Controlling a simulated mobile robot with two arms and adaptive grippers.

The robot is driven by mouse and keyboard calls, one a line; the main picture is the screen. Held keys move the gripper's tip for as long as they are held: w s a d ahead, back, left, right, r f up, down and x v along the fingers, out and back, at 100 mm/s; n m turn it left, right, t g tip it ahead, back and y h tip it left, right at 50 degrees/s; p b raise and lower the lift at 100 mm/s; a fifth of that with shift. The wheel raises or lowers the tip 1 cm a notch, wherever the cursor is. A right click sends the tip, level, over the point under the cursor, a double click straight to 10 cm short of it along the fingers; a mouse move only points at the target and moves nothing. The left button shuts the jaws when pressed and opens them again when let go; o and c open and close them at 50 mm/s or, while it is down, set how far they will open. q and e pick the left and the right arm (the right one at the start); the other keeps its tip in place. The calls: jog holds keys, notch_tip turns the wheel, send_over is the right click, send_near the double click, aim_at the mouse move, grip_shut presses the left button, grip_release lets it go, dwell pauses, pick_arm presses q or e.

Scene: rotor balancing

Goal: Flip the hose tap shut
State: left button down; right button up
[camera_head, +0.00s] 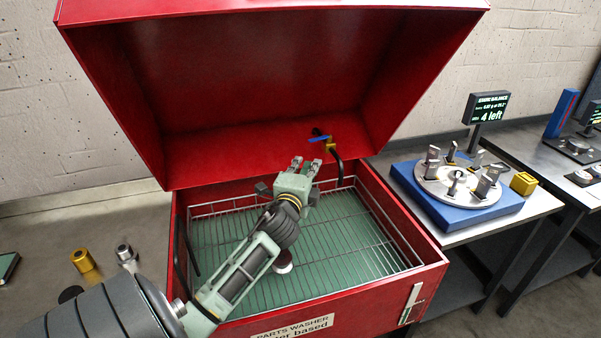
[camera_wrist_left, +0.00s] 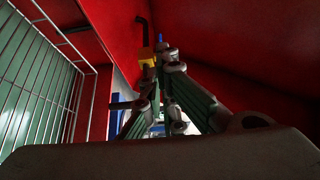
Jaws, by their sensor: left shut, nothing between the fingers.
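The hose tap (camera_head: 330,147) is a small yellow body with a blue lever (camera_head: 319,139), at the back wall of the red parts washer. The lever points left, roughly crosswise. A black hose (camera_head: 339,168) curves down from the tap. My left gripper (camera_head: 307,162) is just below and left of the tap, over the basket's back edge, shut and empty. Whether the fingers touch the tap cannot be told. My right gripper is not in view.
The washer's red lid (camera_head: 270,75) stands open overhead. A wire basket (camera_head: 345,297) lines the tub below my arm. A blue balancing stand (camera_head: 425,205) is on the right-hand table. A gold cylinder (camera_head: 82,260) stands on the left bench.

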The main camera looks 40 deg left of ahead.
pick_arm(q)
jog(key=shift+s, duration=1.1)
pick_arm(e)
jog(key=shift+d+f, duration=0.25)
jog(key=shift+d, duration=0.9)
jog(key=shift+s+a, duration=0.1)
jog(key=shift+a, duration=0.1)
